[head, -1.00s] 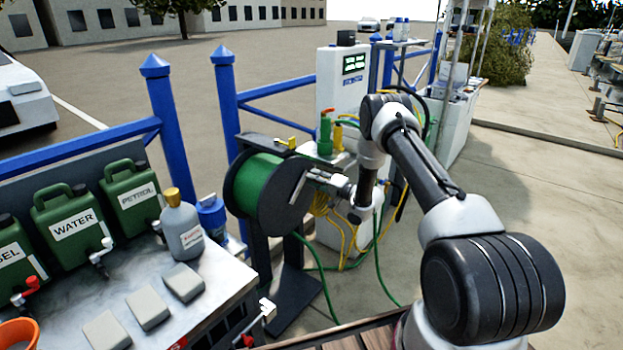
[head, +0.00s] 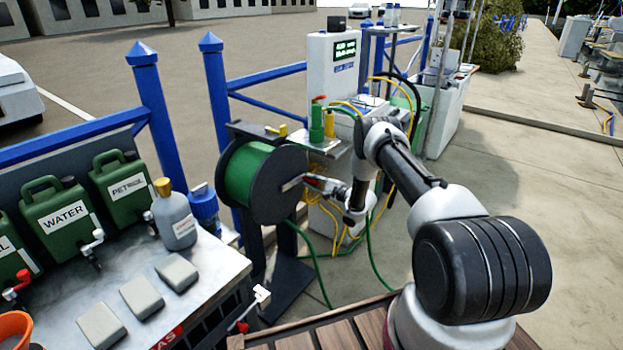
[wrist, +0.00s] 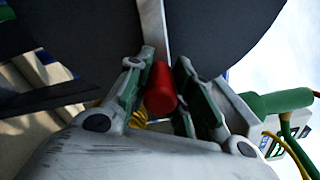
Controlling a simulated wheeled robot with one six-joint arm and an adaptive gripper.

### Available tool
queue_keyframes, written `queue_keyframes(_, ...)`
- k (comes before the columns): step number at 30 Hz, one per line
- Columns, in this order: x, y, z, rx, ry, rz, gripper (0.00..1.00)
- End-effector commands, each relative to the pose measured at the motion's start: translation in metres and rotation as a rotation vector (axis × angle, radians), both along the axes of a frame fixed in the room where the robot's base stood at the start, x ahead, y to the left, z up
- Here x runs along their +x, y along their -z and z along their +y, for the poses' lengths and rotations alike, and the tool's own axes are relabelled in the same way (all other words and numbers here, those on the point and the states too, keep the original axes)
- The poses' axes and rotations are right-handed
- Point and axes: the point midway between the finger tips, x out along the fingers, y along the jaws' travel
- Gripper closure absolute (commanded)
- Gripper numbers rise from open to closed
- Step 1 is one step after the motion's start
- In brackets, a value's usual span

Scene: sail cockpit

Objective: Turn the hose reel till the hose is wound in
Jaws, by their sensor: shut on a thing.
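The hose reel (head: 266,195) stands on a dark post left of my arm in the head view, with green hose wound on its drum (head: 240,178). A pale crank arm (head: 291,184) sticks out from the reel's dark side disc. My gripper (head: 316,184) is at the crank's outer end. In the wrist view my gripper (wrist: 165,68) is shut around the red crank handle (wrist: 161,92), with a finger on each side. The crank arm (wrist: 153,25) runs up from the handle across the dark disc (wrist: 85,40). Green hose (head: 312,262) hangs down below the reel.
A metal counter (head: 215,270) with green cans (head: 68,215) and a bottle (head: 175,215) is at left. Blue fence posts (head: 217,120) stand behind the reel. A white dispenser (head: 325,75) and yellow hoses (head: 335,225) are close behind my gripper. Pavement at right is open.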

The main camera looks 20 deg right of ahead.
Motion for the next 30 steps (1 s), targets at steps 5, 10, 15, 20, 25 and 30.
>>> queue_keyframes(5,-0.0013,0.009,0.0001,-0.003,0.002,0.002,1.0)
queue_keyframes(10,-0.0016,0.0122,0.0006,-0.004,0.002,0.003,1.0)
queue_keyframes(15,-0.0017,0.0127,0.0007,-0.005,0.001,0.002,1.0)
queue_keyframes(20,-0.0017,0.0127,0.0007,-0.005,0.001,0.002,1.0)
queue_keyframes(25,-0.0018,0.0126,0.0007,-0.005,0.001,0.002,0.64)
queue_keyframes(30,-0.0015,0.012,0.001,-0.005,0.001,0.0,0.54)
